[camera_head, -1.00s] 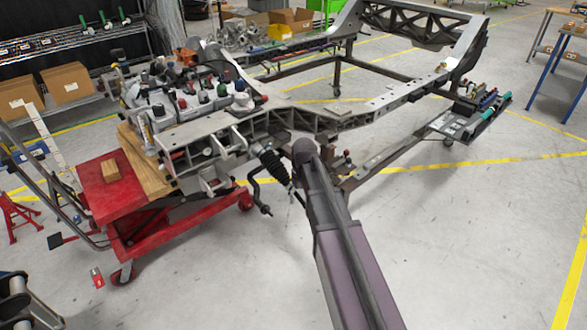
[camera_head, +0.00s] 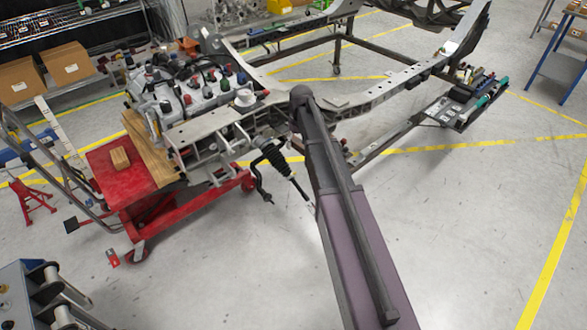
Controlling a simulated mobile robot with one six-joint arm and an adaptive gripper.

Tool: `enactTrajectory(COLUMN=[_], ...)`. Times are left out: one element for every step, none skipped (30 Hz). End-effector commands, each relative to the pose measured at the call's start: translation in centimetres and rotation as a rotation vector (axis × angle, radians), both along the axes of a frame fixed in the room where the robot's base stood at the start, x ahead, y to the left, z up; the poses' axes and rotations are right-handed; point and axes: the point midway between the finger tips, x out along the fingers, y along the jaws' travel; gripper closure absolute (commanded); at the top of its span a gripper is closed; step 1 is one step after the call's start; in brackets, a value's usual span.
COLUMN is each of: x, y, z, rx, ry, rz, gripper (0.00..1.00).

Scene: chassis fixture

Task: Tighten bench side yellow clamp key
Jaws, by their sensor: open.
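I cannot make out a yellow clamp key in this view. The grey chassis frame (camera_head: 385,95) runs from the engine at left toward the upper right. My arm stretches up from the lower right and covers part of the frame's near side. My gripper is not visible.
A red lift cart (camera_head: 105,172) with wood blocks stands under the engine (camera_head: 190,90). A tool tray (camera_head: 462,106) with teal-handled tools is at right. A blue-legged bench (camera_head: 560,62) is at upper right. The floor at lower right is open, with yellow lines.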

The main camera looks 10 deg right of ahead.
Motion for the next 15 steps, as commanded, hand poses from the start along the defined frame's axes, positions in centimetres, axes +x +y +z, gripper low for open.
enactTrajectory(x=[-0.02,-0.03,-0.03,-0.03,-0.03,-0.03,-0.03,-0.03,-0.03,-0.04,-0.03,-0.05,-0.04,-0.05,-0.05], y=[0.0,0.0,0.0,0.0,0.0,0.0,0.0,0.0,0.0,0.0,0.01,0.01,0.01,0.02,0.03], z=[-0.05,-0.06,-0.07,-0.07,-0.07,-0.07,-0.08,-0.09,-0.12,-0.16,-0.21,-0.29,-0.37,-0.47,-0.62], rx=[0.0,0.0,0.0,0.0,0.0,0.0,0.0,0.0,0.0,0.0,0.0,0.0,0.0,0.0,0.0], ry=[0.0,0.0,0.0,0.0,0.0,0.0,0.0,0.0,0.0,0.0,0.0,0.0,0.0,0.0,0.0], rz=[0.0,0.0,0.0,0.0,0.0,0.0,0.0,0.0,0.0,0.0,0.0,0.0,0.0,0.0,0.0], gripper=[0.26,0.26,0.26,0.26,0.26,0.26,0.26,0.26,0.26,0.26,0.26,0.26,0.26,0.26,0.26])
